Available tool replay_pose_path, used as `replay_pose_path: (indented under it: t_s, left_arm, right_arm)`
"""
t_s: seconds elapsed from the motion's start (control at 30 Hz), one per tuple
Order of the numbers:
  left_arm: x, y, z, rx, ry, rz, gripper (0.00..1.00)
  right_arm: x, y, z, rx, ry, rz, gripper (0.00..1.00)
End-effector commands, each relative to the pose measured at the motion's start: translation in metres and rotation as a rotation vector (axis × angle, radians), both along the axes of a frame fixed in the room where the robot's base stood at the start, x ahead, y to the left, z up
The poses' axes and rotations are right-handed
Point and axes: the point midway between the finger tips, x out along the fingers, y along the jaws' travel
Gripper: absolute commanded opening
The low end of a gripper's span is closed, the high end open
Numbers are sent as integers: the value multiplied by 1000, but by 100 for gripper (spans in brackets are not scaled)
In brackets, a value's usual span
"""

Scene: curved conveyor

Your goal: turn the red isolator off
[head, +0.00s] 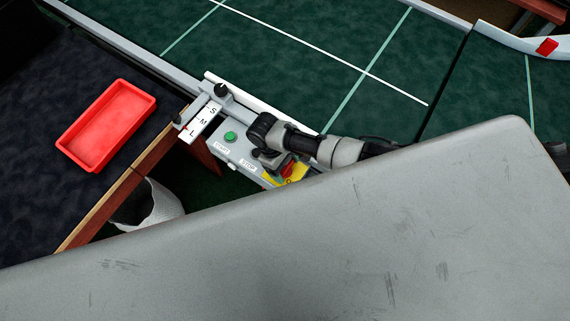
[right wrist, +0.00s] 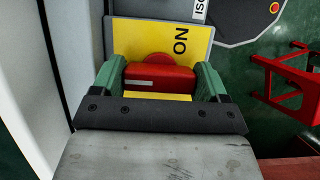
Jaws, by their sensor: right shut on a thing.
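The red isolator handle (right wrist: 158,78) sits on a yellow plate (right wrist: 135,35) marked ON. In the right wrist view the handle lies level across the picture, with ON above its right part. My right gripper (right wrist: 160,85) is shut on the handle, a green finger at each end. In the head view the gripper (head: 278,168) is over the control panel, and only a bit of the red handle (head: 288,169) and yellow plate (head: 297,174) shows. An O mark shows at the plate's lower edge there. My left gripper is not in view.
The panel has a green start button (head: 230,136), a STOP label and an S-M-L slider scale (head: 203,122). A red tray (head: 107,126) lies at left. The green conveyor (head: 300,60) runs behind. A large grey surface hides the foreground. The right wrist view shows a red frame (right wrist: 286,82).

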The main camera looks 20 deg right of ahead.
Motion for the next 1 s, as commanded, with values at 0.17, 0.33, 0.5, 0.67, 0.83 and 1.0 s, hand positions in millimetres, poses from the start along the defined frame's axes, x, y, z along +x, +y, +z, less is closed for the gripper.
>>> replay_pose_path:
  t_s: [0.17, 0.33, 0.5, 0.67, 0.83, 1.0]
  left_arm:
    - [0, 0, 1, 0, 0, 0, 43]
    - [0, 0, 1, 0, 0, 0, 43]
    - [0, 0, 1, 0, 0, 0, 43]
    - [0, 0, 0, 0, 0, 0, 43]
    - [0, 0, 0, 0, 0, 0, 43]
    - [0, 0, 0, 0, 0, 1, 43]
  right_arm:
    - [1, 1, 1, 2, -4, 16, 51]
    - [1, 1, 1, 2, -4, 19, 51]
    - [1, 0, 1, 1, -3, 19, 78]
    - [1, 0, 1, 1, -2, 17, 100]
    - [0, 0, 0, 1, -2, 15, 100]
    - [4, 3, 9, 2, -2, 15, 100]
